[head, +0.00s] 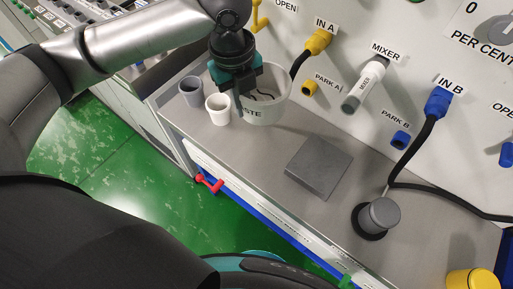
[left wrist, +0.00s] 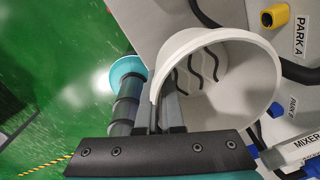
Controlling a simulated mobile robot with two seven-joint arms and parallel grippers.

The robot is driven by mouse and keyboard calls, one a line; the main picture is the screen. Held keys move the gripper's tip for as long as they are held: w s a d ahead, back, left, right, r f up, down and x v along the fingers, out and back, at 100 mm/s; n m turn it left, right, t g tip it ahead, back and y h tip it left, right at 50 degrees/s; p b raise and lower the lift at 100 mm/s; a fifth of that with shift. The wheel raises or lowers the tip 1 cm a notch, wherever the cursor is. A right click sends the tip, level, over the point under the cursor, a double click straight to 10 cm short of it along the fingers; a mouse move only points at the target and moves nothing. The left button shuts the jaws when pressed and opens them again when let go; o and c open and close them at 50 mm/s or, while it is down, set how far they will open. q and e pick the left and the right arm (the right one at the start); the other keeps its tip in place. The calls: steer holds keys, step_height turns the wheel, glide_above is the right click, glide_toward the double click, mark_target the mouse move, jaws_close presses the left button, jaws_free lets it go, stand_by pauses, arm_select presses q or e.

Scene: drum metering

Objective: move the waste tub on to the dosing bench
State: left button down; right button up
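The waste tub (head: 268,108) is a white round tub with dark lettering ending in "STE", at the upper middle of the head view. It also shows large in the left wrist view (left wrist: 237,90), open mouth toward the camera, with dark curved marks inside. My left gripper (head: 243,100) is at its left rim. In the left wrist view its fingers (left wrist: 159,112) straddle the tub wall, one inside and one outside, closed on it. The tub looks upright over the grey bench top (head: 240,148); whether its base touches is hard to tell. My right gripper is not in view.
A grey cup (head: 190,91) and a white cup (head: 217,109) stand left of the tub. A grey square block (head: 318,167) and a grey round knob (head: 379,215) are to the right. The panel behind carries yellow (head: 318,41) and blue (head: 437,101) plugs with black cables.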

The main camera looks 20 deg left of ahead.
mark_target(247, 155)
arm_select(q)
step_height(247, 155, down, 18)
steer(key=b, duration=0.4)
steer(key=shift+f, duration=0.1)
steer(key=c, duration=1.4)
jaws_free()
steer(key=shift+c, duration=0.2)
steer(key=o, duration=0.4)
steer(key=r+p, duration=0.1)
steer(key=r, duration=0.3)
steer(key=r+p, duration=0.1)
steer(key=r, duration=0.3)
steer(key=r+p, duration=0.1)
steer(key=r, duration=0.3)
steer(key=shift+s+a+r, duration=0.15)
steer(key=shift+s+a, duration=0.15)
